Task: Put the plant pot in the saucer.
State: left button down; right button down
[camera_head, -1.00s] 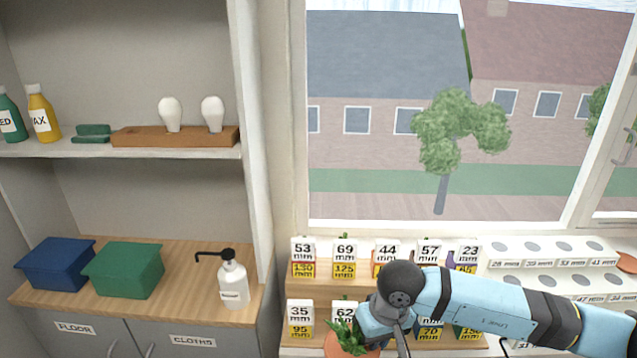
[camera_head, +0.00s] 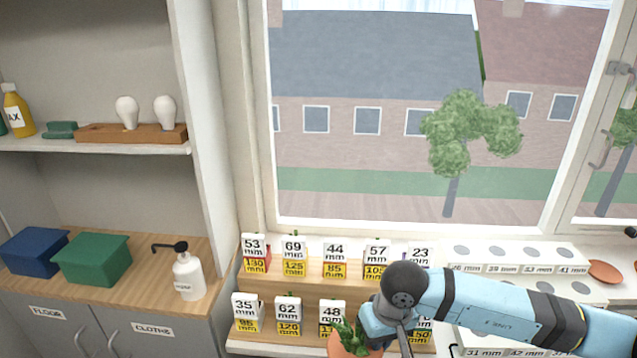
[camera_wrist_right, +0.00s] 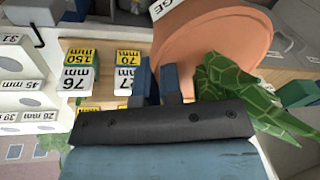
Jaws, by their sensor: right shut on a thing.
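The terracotta plant pot (camera_head: 352,346) with a green leafy plant (camera_head: 347,330) is at the bottom edge of the head view. A flat terracotta saucer (camera_head: 604,271) lies on the sill at the right, well away from the pot. My left gripper is out of view.
A stepped wooden rack (camera_head: 280,285) with several number cards stands beside the pot. White holed blocks (camera_head: 515,258) lie on the sill between rack and saucer. The window (camera_head: 400,130) stands behind. A pump bottle (camera_head: 188,275) and two bins stand at the left.

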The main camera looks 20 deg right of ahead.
aim_at(602, 273)
jog(key=k+l, duration=0.1)
jog(key=l, duration=0.3)
jog(key=k+l, duration=0.15)
jog(key=l, duration=0.25)
jog(key=k+l+u, duration=0.1)
jog(key=l, duration=0.3)
jog(key=k+l, duration=0.1)
jog(key=l, duration=0.35)
jog(key=k+l, duration=0.15)
jog(key=l, duration=0.2)
jog(key=k+l+u, duration=0.1)
jog(key=l, duration=0.3)
jog(key=k+l, duration=0.15)
jog(key=l, duration=0.25)
jog(key=k+l, duration=0.15)
jog(key=l, duration=0.65)
jog(key=k+l+u, duration=0.1)
jog(key=l, duration=0.35)
jog(key=i+l, duration=0.1)
jog(key=l, duration=0.25)
jog(key=i+l, duration=0.1)
jog(key=l, duration=0.2)
jog(key=i, duration=0.3)
